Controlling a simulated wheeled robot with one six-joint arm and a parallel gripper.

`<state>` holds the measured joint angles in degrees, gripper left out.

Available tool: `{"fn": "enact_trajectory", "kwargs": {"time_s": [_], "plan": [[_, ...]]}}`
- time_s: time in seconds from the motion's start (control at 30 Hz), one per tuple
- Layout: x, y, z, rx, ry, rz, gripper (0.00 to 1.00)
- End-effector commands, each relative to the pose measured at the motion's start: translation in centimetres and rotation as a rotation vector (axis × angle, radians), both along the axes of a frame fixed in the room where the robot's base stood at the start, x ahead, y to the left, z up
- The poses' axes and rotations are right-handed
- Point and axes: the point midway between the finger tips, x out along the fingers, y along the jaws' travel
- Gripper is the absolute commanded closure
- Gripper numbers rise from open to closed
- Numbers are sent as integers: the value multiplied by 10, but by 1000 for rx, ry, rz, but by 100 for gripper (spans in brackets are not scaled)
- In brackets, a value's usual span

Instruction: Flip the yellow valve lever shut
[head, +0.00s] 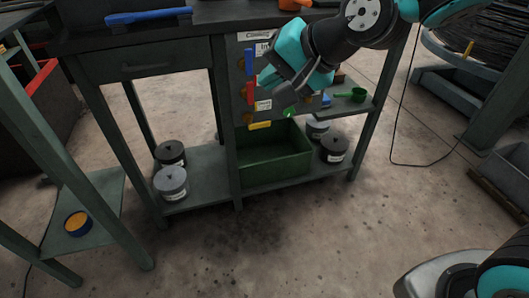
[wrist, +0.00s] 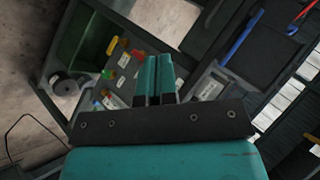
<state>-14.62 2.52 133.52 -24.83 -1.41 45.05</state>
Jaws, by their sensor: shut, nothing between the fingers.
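The yellow valve lever (head: 259,125) lies roughly level, low on the grey panel (head: 241,78) under the bench, just above the green bin. It also appears in the wrist view (wrist: 112,46), small, left of my fingers. Above it on the panel, a red lever (head: 249,93) and a blue lever (head: 249,60) stand upright. My gripper (head: 267,76) is in front of the panel, above and apart from the yellow lever. In the wrist view its two teal fingers (wrist: 155,78) are together with nothing between them. My gripper and arm hide part of the panel.
A green bin (head: 275,178) stands on the lower shelf below the panel, with several dark and grey spools beside it. A blue tool (head: 148,15) lies on the bench top. The floor in front is clear.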

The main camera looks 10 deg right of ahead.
Motion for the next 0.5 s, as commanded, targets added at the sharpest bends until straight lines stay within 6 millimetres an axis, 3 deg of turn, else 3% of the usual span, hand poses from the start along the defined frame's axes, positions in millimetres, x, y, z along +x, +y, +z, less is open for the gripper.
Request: {"fn": "enact_trajectory", "kwargs": {"time_s": [0.03, 0.5], "plan": [[13, 2, -30, 49, -1, -51, 100], [123, 10, -147, 642, -27, -470, 100]]}}
